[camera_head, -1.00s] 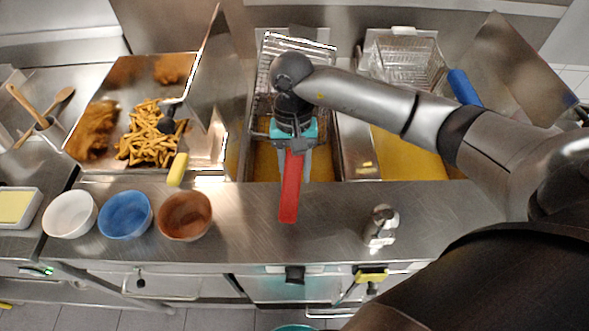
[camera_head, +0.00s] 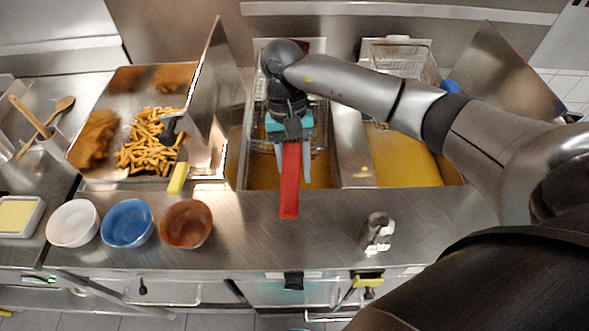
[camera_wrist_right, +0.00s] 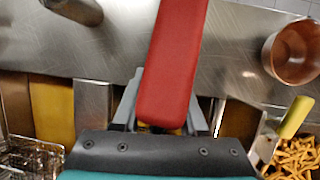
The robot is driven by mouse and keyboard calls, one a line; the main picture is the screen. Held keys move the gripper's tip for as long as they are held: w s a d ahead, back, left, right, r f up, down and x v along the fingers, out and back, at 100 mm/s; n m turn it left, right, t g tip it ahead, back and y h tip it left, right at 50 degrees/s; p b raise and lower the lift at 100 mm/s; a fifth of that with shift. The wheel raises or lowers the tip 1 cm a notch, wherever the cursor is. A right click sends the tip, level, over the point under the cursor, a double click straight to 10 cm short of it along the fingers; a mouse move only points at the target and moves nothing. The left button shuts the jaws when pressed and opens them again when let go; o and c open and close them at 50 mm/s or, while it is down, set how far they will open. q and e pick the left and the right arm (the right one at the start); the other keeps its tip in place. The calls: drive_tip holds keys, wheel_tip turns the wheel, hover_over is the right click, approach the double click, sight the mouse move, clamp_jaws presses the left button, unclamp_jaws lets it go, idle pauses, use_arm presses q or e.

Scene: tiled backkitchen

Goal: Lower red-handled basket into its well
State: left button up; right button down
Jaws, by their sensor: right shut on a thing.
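The red handle (camera_head: 290,185) of the basket points toward the counter's front in the head view. My right gripper (camera_head: 291,148) is shut on it, and the handle also fills the upper middle of the right wrist view (camera_wrist_right: 175,60). The wire basket (camera_head: 319,112) is mostly hidden under my gripper and wrist. Its visible mesh lies low within the left fryer well (camera_head: 262,178), which holds yellow-brown oil. Whether it rests on the well's bottom cannot be told. My left gripper is out of view.
A second basket (camera_head: 405,58) with a blue handle (camera_head: 450,86) hangs behind the right well (camera_head: 405,160). A tray of fries (camera_head: 148,150) with a yellow-handled scoop (camera_head: 178,178) stands left. Three bowls (camera_head: 127,222) and a metal shaker (camera_head: 377,232) stand on the front counter.

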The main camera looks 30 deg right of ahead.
sight(295, 142)
drive_tip(key=shift+s+r+g+p, duration=0.2)
drive_tip(key=shift+r+g+p, duration=0.3)
drive_tip(key=shift+r, duration=0.75)
drive_tip(key=shift+s+r+g+p, duration=0.2)
drive_tip(key=shift+r+g+p, duration=0.65)
drive_tip(key=shift+r, duration=0.5)
drive_tip(key=shift+s+d+r+n+g+p, duration=0.2)
drive_tip(key=shift+r+g+p, duration=0.4)
drive_tip(key=shift+r+p, duration=0.75)
drive_tip(key=shift+s+a+r+n+g+p, duration=0.1)
drive_tip(key=shift+s+r+g+p, duration=0.3)
drive_tip(key=shift+r+p, duration=0.95)
drive_tip(key=shift+w+f, duration=0.15)
drive_tip(key=shift+f, duration=0.2)
